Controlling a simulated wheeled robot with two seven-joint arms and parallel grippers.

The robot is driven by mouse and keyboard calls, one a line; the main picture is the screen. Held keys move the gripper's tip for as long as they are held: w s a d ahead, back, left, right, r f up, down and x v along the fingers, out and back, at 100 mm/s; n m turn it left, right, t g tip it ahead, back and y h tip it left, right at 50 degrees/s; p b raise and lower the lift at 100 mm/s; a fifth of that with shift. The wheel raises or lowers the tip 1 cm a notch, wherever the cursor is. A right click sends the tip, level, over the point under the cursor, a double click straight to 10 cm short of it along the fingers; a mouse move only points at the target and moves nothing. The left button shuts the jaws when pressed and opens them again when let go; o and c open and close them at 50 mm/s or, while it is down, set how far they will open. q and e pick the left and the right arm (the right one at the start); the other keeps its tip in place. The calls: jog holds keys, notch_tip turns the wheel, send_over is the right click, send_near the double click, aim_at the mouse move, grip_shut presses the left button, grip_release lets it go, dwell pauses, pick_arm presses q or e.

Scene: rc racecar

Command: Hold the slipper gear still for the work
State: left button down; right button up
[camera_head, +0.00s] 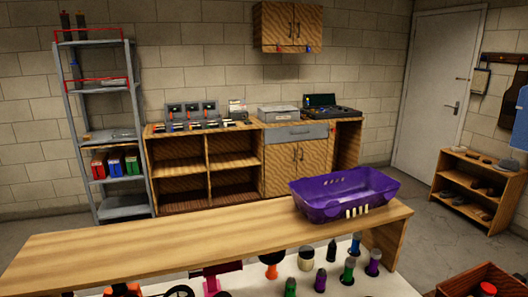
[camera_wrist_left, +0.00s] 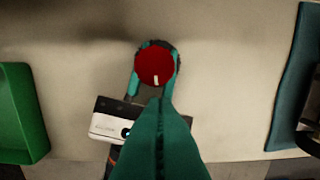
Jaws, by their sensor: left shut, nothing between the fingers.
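My left gripper (camera_wrist_left: 162,108) shows in the left wrist view as teal fingers reaching up from the bottom edge. They are closed together with nothing between them. Just beyond the tips is a round dark red piece (camera_wrist_left: 155,64) with a small white mark, sitting in a dark holder with teal sides. I cannot tell whether this red piece is the slipper gear, and no gear teeth show. Whether the fingers touch it is unclear. No gripper can be made out in the head view, and my right gripper is not seen.
In the wrist view, a black-and-white box (camera_wrist_left: 108,122) lies left of the fingers, a green bin (camera_wrist_left: 20,112) at the left edge and a teal mat (camera_wrist_left: 292,85) at right. The head view shows a purple bin (camera_head: 345,193) on a wooden bench (camera_head: 200,236), with several bottles in front.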

pick_arm(q)
notch_tip(320, 180, up, 4)
jog(key=shift+r, duration=0.1)
dwell(0.4)
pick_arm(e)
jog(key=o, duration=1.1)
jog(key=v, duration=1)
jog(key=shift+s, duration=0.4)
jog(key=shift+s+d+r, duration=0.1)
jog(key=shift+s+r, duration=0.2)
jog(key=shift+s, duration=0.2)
